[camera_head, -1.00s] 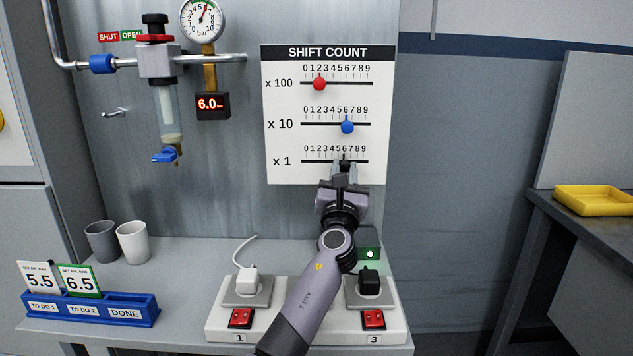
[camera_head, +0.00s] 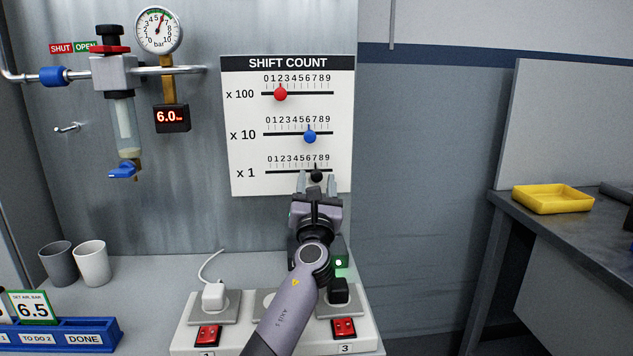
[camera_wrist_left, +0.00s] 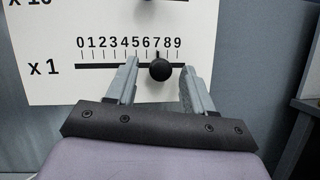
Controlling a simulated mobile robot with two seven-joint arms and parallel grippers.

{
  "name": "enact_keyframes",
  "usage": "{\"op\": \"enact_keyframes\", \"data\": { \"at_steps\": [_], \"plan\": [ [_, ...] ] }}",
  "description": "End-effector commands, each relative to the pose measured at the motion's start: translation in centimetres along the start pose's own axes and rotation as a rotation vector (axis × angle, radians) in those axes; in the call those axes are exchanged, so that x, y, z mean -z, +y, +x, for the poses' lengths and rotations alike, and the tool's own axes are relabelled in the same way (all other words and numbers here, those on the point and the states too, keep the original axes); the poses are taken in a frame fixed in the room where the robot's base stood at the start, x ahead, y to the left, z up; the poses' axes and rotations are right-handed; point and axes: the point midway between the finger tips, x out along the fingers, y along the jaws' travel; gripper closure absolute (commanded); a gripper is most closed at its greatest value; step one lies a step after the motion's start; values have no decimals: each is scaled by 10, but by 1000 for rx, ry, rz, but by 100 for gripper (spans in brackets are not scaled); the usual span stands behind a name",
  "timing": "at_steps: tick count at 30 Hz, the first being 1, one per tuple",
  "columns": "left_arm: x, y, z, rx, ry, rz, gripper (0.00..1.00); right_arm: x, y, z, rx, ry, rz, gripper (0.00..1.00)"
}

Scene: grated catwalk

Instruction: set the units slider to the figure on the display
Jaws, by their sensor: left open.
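The units slider is a black knob (camera_head: 316,176) on the x 1 line of the white SHIFT COUNT board (camera_head: 240,180). Its pointer stands at about 7, and the knob also shows in the left wrist view (camera_wrist_left: 160,70). The red display (camera_head: 172,117) reads 6.0. My left gripper (camera_head: 316,184) is open at the board's lower edge. In the left wrist view its fingers (camera_wrist_left: 159,72) stand either side of the knob, with a gap on both sides. My right gripper is not in view.
The blue knob (camera_head: 310,136) is near 6 on x 10, the red knob (camera_head: 280,94) near 2 on x 100. A power strip (camera_head: 185,335) with plugs lies below my left arm. Two cups (camera_head: 92,264) stand left. A yellow tray (camera_head: 553,199) sits on the right bench.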

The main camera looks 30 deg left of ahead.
Motion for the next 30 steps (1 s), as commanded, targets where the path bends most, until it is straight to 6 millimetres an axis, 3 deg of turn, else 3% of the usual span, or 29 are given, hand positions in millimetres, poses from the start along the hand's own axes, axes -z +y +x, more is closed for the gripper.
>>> {"op": "enact_keyframes", "data": {
  "at_steps": [13, 30],
  "plan": [
    [0, -1, -56, 2, 1, -1, 48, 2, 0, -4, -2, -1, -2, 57],
    [0, -1, -63, 2, 0, -1, 48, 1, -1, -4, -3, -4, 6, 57]
  ]
}}
